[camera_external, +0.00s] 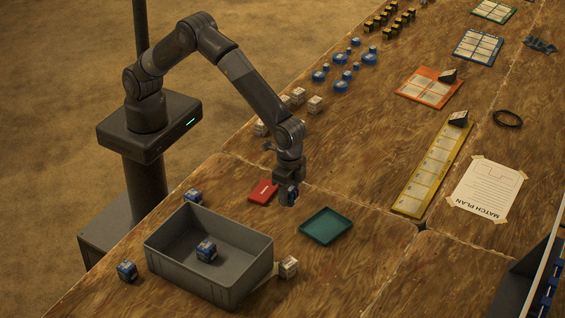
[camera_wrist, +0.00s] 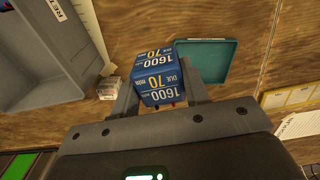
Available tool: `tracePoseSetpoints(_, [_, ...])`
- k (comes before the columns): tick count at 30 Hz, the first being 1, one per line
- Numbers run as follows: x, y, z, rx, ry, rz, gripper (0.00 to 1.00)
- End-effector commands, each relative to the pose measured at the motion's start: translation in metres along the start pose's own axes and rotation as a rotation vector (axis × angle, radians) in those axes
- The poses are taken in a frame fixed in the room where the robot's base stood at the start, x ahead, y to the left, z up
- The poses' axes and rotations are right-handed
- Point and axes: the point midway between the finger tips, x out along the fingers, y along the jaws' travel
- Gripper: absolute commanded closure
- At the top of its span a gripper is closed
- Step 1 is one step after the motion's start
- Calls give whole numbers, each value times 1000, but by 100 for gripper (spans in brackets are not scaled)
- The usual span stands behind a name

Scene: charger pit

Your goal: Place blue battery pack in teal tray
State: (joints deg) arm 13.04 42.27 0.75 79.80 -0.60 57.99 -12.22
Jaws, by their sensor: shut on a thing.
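My gripper (camera_external: 288,190) is shut on a blue battery pack (camera_external: 293,194), held above the table near the teal tray. In the wrist view the blue battery pack (camera_wrist: 158,77) shows printed white and yellow digits, gripped between both fingers of my gripper (camera_wrist: 160,98). The teal tray (camera_external: 326,226) lies empty on the wooden table, just right of and below the held pack in the external view. In the wrist view the teal tray (camera_wrist: 208,60) lies beyond and to the right of the pack, partly hidden behind it and a finger.
A grey bin (camera_external: 212,277) stands left of the tray with a blue pack (camera_external: 207,251) inside. Other blue packs (camera_external: 127,270) lie beside it. A white pack (camera_external: 288,267) stands at the bin's right corner. A red box (camera_external: 262,192) lies beside my gripper.

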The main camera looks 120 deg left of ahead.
Motion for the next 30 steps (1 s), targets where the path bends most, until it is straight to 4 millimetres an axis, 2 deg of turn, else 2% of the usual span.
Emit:
tracePoseSetpoints(6, [32, -43, -31, -4, 0, 0, 88])
tracePoseSetpoints(12, [51, -68, -50, -2, 1, 0, 88])
tracePoseSetpoints(19, [63, -75, -55, 0, 0, 0, 88])
tracePoseSetpoints(25, [92, -75, -55, 0, -1, 0, 88])
tracePoseSetpoints(30, [95, -74, -55, 0, 2, 0, 88])
